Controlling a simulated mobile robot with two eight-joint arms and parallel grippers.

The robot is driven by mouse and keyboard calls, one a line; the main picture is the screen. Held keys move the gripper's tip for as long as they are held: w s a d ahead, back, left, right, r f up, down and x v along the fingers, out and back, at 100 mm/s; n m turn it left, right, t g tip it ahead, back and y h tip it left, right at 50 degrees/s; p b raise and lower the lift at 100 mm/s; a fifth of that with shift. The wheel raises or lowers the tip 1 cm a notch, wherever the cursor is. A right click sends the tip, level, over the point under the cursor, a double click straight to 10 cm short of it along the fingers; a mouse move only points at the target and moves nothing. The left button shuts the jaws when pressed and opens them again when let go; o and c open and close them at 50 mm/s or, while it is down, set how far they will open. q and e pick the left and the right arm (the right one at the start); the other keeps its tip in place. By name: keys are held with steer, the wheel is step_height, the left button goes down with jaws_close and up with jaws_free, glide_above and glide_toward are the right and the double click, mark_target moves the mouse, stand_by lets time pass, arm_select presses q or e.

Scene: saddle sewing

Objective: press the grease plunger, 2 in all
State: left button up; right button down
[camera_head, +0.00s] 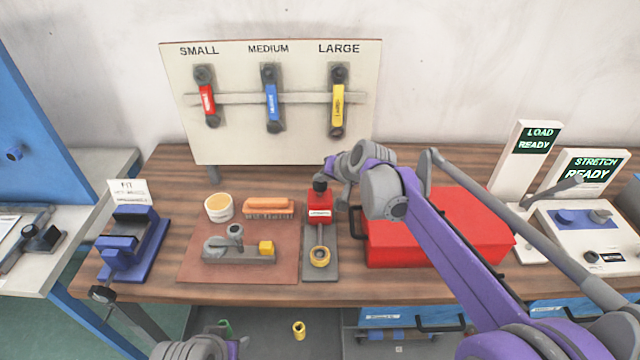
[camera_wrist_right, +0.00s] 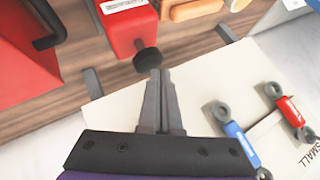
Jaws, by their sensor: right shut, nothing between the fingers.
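The grease dispenser is a red block (camera_head: 320,207) with a white label on a grey stand, with a yellow ring (camera_head: 319,257) at the stand's front. Its black plunger knob (camera_head: 320,184) sticks up from the top; it also shows in the right wrist view (camera_wrist_right: 147,60). My right gripper (camera_wrist_right: 160,76) is shut and empty, its fingertips close beside the knob. I cannot tell whether they touch it. In the head view my right wrist partly covers the area just right of the knob. My left gripper's fingers are not visible; only part of my left arm shows at the bottom edge.
A red toolbox (camera_head: 440,225) stands right of the dispenser. A brown mat (camera_head: 190,268) on the left carries a cream pot (camera_head: 218,207), an orange brush (camera_head: 268,205) and a grey fixture (camera_head: 240,250). The size board (camera_head: 270,145) stands behind.

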mark_target(322, 187)
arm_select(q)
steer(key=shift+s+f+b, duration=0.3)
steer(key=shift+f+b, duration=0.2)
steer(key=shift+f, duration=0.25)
arm_select(e)
steer(key=shift+f, duration=1.15)
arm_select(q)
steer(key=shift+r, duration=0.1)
arm_select(e)
steer(key=shift+r, duration=0.1)
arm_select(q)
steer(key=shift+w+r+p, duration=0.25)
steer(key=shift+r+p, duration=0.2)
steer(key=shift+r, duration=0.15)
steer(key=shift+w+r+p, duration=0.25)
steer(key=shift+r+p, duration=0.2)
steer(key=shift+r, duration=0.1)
arm_select(e)
steer(key=shift+r, duration=1.5)
